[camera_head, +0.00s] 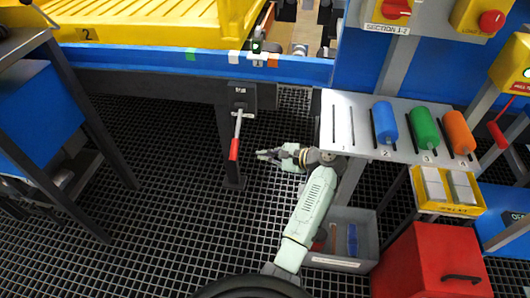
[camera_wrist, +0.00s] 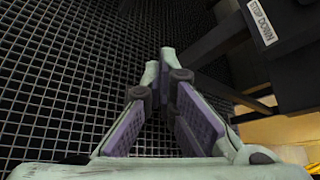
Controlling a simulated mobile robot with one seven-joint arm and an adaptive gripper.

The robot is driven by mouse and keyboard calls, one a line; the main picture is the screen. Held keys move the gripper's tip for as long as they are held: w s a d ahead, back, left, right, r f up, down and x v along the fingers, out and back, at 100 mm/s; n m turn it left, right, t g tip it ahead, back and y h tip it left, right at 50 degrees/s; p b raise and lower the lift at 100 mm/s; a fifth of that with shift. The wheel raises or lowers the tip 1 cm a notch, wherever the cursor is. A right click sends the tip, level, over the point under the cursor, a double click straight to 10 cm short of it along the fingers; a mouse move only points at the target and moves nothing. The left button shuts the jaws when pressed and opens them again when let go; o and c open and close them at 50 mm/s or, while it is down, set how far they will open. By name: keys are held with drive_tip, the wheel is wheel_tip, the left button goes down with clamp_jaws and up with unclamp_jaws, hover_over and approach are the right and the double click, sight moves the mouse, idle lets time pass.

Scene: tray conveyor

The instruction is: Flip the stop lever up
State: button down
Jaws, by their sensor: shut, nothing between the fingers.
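The stop lever (camera_head: 235,148) has a red grip and a pale metal shaft. It hangs down from a dark box (camera_head: 241,96) on a post below the blue conveyor rail. My gripper (camera_head: 260,155) is just right of the red grip in the head view, with a small gap between them in the picture. The depth of that gap is unclear. In the wrist view my gripper (camera_wrist: 163,58) has its fingertips together and nothing between them. A white label reading "STOP DOWN" (camera_wrist: 262,22) shows at the upper right there. I cannot make out the red grip in the wrist view.
A blue conveyor rail (camera_head: 170,63) with a yellow tray (camera_head: 150,25) runs above. To the right are a slotted shelf (camera_head: 345,125) with coloured cylinders, a grey bin (camera_head: 352,220) and a red box (camera_head: 430,262). Open grid floor (camera_head: 150,225) lies left of the post.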

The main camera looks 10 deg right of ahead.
sight(237, 135)
drive_tip(key=w+a+p, duration=0.1)
drive_tip(key=a, duration=0.5)
drive_tip(key=shift+w+a+r, duration=0.15)
drive_tip(key=shift+w+a, duration=0.1)
drive_tip(key=shift+w, duration=0.15)
drive_tip(key=shift+s+a+r+g+p, duration=0.1)
drive_tip(key=shift+s+r+g+p, duration=0.25)
drive_tip(key=shift+p, duration=0.85)
